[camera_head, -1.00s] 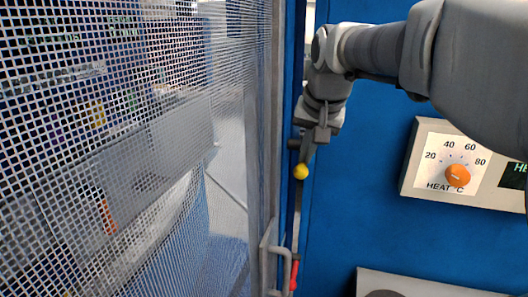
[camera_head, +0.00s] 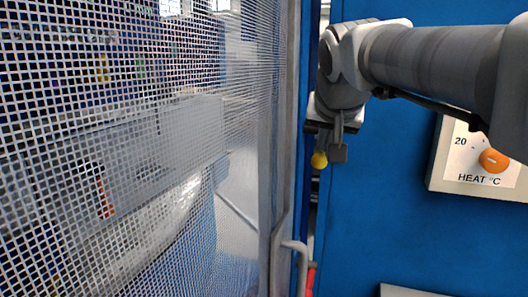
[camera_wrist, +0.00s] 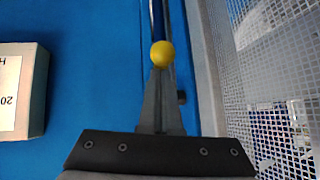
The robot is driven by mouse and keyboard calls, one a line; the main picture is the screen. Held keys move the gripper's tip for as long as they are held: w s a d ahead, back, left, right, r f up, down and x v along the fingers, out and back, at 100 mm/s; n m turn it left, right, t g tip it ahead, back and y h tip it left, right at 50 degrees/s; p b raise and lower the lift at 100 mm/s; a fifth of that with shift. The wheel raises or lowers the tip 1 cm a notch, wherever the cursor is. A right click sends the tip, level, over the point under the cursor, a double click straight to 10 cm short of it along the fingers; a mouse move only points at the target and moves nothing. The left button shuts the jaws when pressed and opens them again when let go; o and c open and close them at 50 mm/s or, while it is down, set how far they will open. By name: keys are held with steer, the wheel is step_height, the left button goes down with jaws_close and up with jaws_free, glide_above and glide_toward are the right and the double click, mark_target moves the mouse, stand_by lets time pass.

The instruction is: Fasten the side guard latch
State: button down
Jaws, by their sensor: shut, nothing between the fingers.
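The side guard (camera_head: 130,150) is a wire-mesh door in a grey frame, filling the left of the head view; its frame also shows at the right of the wrist view (camera_wrist: 205,90). A yellow ball knob (camera_head: 319,160) sits by the gap between the guard frame and the blue panel. In the wrist view the knob (camera_wrist: 162,54) appears just beyond my fingertips. My gripper (camera_head: 338,152) is shut and empty, beside the knob; I cannot tell whether it touches it. Most of the latch is hidden behind my gripper or too small to make out.
A grey handle (camera_head: 299,262) is on the guard frame, with a red part (camera_head: 311,278) beside it. The blue panel (camera_head: 400,230) carries a heat control box (camera_head: 450,165) with an orange dial, right of my gripper. A pale plate (camera_head: 430,291) is at the bottom.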

steer(key=shift+w+d+f+t+h+b, duration=0.15)
steer(key=shift+f+t+h+b, duration=0.75)
steer(key=shift+b, duration=3)
steer(key=f+t+b, duration=0.1)
steer(key=b, duration=0.2)
steer(key=w+f+t+b, duration=0.1)
steer(key=b, duration=0.3)
steer(key=shift+w+d+n+t, duration=0.2)
steer(key=shift+n+t, duration=0.1)
steer(key=shift+t, duration=0.1)
steer(key=shift+w+d+f+b, duration=0.1)
steer(key=shift+w+f+b, duration=0.1)
steer(key=shift+b, duration=0.25)
steer(key=shift+w+d+f, duration=0.1)
steer(key=shift+w+f, duration=0.05)
